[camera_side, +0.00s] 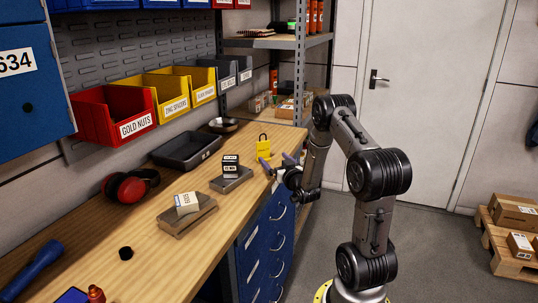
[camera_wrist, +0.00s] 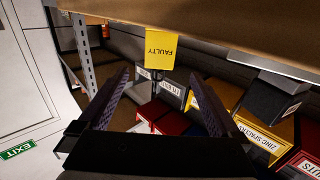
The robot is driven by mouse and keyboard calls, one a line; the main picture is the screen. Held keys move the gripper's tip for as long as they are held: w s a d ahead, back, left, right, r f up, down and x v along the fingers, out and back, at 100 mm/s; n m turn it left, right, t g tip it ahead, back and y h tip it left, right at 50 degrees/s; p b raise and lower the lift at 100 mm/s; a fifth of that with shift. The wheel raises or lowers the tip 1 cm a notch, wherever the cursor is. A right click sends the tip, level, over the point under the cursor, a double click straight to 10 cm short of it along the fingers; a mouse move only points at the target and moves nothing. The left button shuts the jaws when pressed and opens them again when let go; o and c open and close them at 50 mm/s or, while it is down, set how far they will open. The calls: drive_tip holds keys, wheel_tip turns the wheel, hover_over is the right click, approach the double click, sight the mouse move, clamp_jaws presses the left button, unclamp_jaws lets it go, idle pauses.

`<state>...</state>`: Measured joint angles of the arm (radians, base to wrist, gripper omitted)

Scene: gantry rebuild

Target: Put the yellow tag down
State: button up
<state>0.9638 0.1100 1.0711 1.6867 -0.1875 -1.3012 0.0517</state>
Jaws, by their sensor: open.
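The yellow tag (camera_side: 263,149) stands upright at the right edge of the wooden bench, with a dark loop on top. My gripper (camera_side: 276,161) is open just right of the tag, beside the bench edge. In the wrist view its two fingers (camera_wrist: 160,76) are spread wide with nothing between them. The tag shows beyond the fingertips, roughly centred between them. I see no contact between fingers and tag.
A black box on a grey block (camera_side: 233,184) stands left of the tag. A black tray (camera_side: 187,150) and a metal bowl (camera_side: 223,125) lie behind. A shelf post (camera_side: 299,70) rises beyond the bench.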

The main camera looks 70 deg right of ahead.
drive_tip(key=v, duration=0.3)
drive_tip(key=shift+s+a, duration=0.25)
